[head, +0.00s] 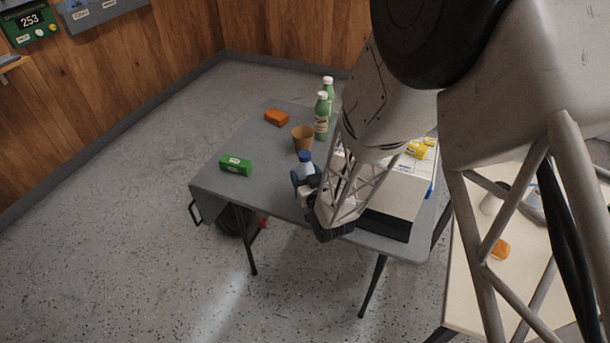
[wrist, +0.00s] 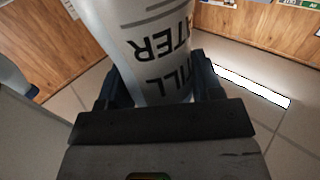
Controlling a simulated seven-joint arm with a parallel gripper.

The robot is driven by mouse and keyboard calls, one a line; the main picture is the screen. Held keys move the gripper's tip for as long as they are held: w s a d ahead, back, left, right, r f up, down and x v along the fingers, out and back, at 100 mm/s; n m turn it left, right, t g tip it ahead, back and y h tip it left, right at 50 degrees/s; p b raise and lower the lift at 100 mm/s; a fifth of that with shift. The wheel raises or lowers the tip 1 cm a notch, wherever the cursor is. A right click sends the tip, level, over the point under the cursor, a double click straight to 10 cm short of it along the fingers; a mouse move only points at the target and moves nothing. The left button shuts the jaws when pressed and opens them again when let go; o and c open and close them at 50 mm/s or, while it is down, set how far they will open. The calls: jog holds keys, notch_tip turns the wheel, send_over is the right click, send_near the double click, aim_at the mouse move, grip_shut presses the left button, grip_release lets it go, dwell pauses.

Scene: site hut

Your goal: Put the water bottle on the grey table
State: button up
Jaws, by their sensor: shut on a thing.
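The water bottle (head: 305,167) has a blue cap and a pale body. It stands roughly upright over the front middle of the grey table (head: 262,185). My gripper (head: 304,188) is shut on it from the front. The wrist view shows the bottle's whitish body (wrist: 150,45) with dark lettering between my two dark fingers (wrist: 160,88).
On the grey table are a brown cup (head: 302,138) just behind the bottle, green bottles (head: 321,118), an orange block (head: 276,117), a green box (head: 235,165) and a large whitish box (head: 397,190) on the right. The table's left part has free room. A beige table (head: 475,285) stands at right.

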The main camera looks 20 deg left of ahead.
jog(key=shift+f, duration=0.2)
dwell(0.3)
jog(key=o, duration=0.9)
jog(key=shift+d+r, duration=0.1)
jog(key=v, duration=1.2)
jog(key=shift+r, duration=0.1)
dwell(0.4)
